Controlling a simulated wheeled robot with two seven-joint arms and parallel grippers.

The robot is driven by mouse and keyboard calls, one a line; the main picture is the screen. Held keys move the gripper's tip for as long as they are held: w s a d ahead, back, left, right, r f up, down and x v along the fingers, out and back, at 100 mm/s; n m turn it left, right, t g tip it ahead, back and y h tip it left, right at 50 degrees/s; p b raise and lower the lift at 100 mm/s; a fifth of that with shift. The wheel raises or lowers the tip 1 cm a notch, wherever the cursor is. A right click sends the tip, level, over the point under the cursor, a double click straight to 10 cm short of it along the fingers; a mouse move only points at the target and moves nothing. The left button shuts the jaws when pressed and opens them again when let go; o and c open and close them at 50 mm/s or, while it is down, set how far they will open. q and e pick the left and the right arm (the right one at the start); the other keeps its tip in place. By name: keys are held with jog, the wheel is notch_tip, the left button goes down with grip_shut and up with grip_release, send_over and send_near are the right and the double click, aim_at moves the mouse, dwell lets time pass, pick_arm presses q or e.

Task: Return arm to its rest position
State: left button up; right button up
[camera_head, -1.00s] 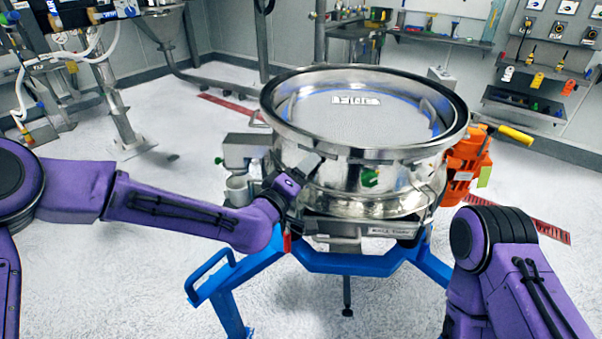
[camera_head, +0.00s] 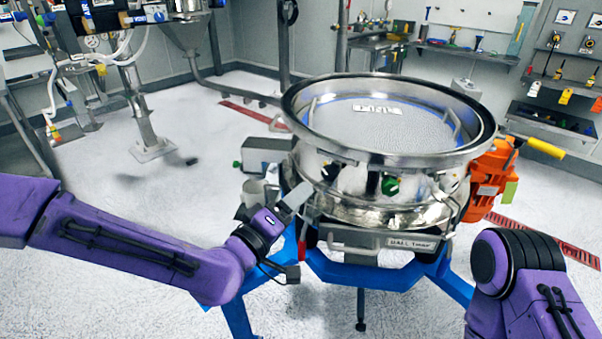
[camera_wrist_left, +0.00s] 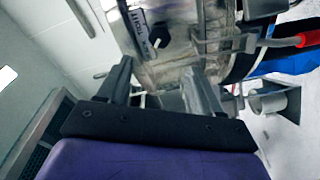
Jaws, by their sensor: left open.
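My left arm comes in from the left in the head view. Its gripper (camera_head: 300,200) is at the left front of the steel sifter (camera_head: 345,190). In the left wrist view the gripper (camera_wrist_left: 158,75) has its two fingers spread, with nothing held between them. The sifter's metal side (camera_wrist_left: 170,60) fills the space beyond the fingertips. Whether a finger touches it I cannot tell. The sifter has a round mesh top (camera_head: 375,130) inside a wide rim. My right arm shows at the lower right of the head view, but its gripper is out of frame.
The sifter stands on a blue frame (camera_head: 365,274) with legs close to my left forearm. An orange motor (camera_head: 489,182) with a yellow handle is on its right. A grey box (camera_head: 266,152) sits on its left. Open floor lies at the left.

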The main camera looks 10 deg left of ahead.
pick_arm(q)
jog(key=s+a+f+n+g+y, duration=0.1)
jog(key=s+a+f+g+y, duration=0.2)
jog(key=f, duration=0.6)
jog(key=s+a+f+g+y, duration=0.1)
jog(key=s+a+f+y, duration=0.2)
jog(key=a+f, duration=0.45)
jog(key=s+a+f+n+g+y, duration=0.1)
jog(key=s+a+f+g+y, duration=0.25)
jog(key=f, duration=0.75)
jog(key=s+a+f+g+y, duration=0.1)
jog(key=s+a+f, duration=0.2)
jog(key=s, duration=0.3)
jog(key=s+a+f+m+g+y, duration=0.1)
jog(key=s+a+f+g, duration=0.1)
jog(key=s+a+f, duration=0.2)
jog(key=s+a+f+m+g+y, duration=0.1)
jog(key=s+a+f+g, duration=0.1)
jog(key=s, duration=0.8)
notch_tip(320, 180, down, 3)
jog(key=shift+a+r, duration=0.15)
jog(key=shift+a, duration=0.5)
